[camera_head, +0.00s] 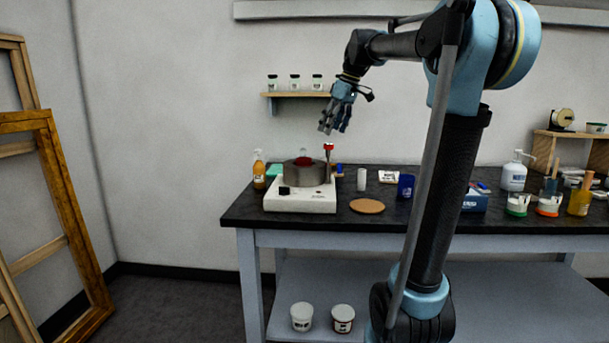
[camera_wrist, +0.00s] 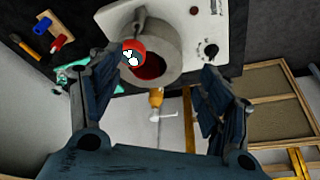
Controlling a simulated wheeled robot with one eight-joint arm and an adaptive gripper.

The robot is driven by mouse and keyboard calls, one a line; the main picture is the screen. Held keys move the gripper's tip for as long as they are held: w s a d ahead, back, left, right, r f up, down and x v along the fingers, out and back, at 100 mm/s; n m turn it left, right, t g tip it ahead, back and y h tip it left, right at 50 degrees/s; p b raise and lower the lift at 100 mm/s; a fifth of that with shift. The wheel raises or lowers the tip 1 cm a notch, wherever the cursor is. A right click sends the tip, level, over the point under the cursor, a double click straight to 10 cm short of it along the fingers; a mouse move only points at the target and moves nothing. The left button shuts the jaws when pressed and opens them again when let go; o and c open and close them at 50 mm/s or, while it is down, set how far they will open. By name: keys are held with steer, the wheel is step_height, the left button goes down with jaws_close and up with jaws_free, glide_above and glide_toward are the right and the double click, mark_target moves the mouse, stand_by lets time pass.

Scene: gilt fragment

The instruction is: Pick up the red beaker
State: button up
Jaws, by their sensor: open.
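A grey pot (camera_head: 306,173) stands on a white hotplate (camera_head: 300,200) at the table's left end. Something red (camera_head: 303,161) with a clear top shows inside the pot; it may be the red beaker, but its outline is unclear. In the wrist view, the dark red inside (camera_wrist: 151,67) shows within the grey pot (camera_wrist: 166,42). A red-topped post (camera_head: 328,148) stands at the pot's right side. Its round red top (camera_wrist: 132,52) is near the left finger in the wrist view. My gripper (camera_head: 334,128) is open and empty, above the pot and slightly right.
An amber bottle (camera_head: 259,170) stands left of the hotplate. A white cylinder (camera_head: 361,179), cork disc (camera_head: 367,206) and blue cup (camera_head: 405,186) are to its right. A wall shelf (camera_head: 296,95) with small jars is behind my gripper. Jars and bottles crowd the table's right end.

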steer(key=w+a+r+n, duration=0.2)
steer(key=w+a+r, duration=0.1)
steer(key=w+r, duration=0.15)
steer(key=shift+y, duration=0.3)
steer(key=shift+w+a+x, duration=0.1)
steer(key=shift+x, duration=4.4)
steer(key=shift+w+a+x, duration=0.1)
steer(key=shift+a+x, duration=0.05)
steer(key=shift+x, duration=4.35)
steer(key=shift+r, duration=0.15)
steer(key=c, duration=1.5)
steer(key=shift+r, duration=0.1)
step_height(320, 180, up, 10)
